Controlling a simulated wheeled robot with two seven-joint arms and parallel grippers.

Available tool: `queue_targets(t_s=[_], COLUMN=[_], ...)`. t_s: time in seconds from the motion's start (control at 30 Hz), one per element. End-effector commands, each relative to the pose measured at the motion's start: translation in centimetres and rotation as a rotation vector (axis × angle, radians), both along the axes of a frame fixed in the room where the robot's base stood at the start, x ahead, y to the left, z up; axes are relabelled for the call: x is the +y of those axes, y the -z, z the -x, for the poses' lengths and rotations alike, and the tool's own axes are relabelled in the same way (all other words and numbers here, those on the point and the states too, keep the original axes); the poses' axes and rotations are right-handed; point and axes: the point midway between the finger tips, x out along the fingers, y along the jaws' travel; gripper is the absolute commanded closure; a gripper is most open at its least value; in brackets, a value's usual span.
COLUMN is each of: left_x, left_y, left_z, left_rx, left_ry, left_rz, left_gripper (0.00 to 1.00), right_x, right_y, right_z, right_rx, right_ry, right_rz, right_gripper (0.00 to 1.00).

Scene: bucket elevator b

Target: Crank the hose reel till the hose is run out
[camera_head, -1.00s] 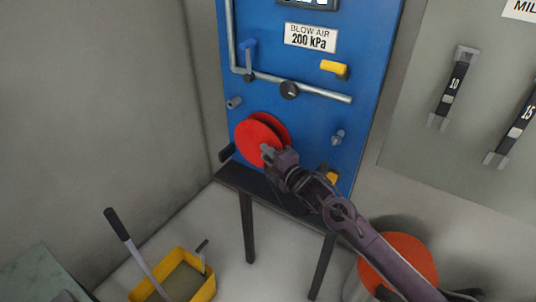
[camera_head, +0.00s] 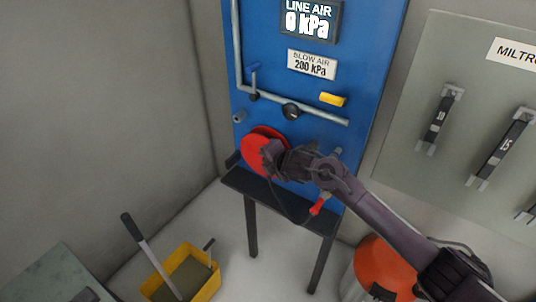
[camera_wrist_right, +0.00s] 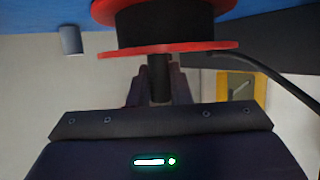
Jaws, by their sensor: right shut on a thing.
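The hose reel has a red disc (camera_head: 255,145) low on the blue panel. My right gripper (camera_head: 270,158) is at the front of the reel, shut on the crank handle. In the right wrist view the dark handle (camera_wrist_right: 159,78) stands between the fingers, below a red flange (camera_wrist_right: 168,49). Dark hose is wound between the flanges, and a run of hose (camera_wrist_right: 268,70) leaves to the right. In the head view the hose hangs in a loop to a red nozzle (camera_head: 319,205) below my arm. My left gripper is not in view.
A dark shelf (camera_head: 245,184) on legs stands under the reel. The blue panel (camera_head: 275,75) bears pipes, a yellow-handled valve (camera_head: 332,99) and a line air display (camera_head: 311,20) reading 0 kPa. A yellow bucket (camera_head: 205,290) and an orange-topped drum (camera_head: 385,262) stand below.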

Motion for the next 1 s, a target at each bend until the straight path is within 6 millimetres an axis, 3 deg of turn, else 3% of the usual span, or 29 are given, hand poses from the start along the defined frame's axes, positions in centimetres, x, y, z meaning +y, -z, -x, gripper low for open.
queue_targets(t_s=[0.57,0.6,0.73,1.0], left_x=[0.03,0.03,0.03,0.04], left_y=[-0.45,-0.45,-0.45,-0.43], left_z=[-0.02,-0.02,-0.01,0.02], left_rx=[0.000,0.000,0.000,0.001], left_ry=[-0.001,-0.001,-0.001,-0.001], left_rz=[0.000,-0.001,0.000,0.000], left_gripper=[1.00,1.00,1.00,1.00], right_x=[0.19,0.19,0.18,0.15], right_y=[-0.24,-0.24,-0.24,-0.22], right_z=[-0.13,-0.13,-0.12,-0.09], right_rx=[0.020,0.020,0.019,0.019], right_ry=[-0.001,-0.001,0.000,0.000], right_rz=[0.026,0.026,0.026,0.026], right_gripper=[1.00,0.77,0.61,0.61])
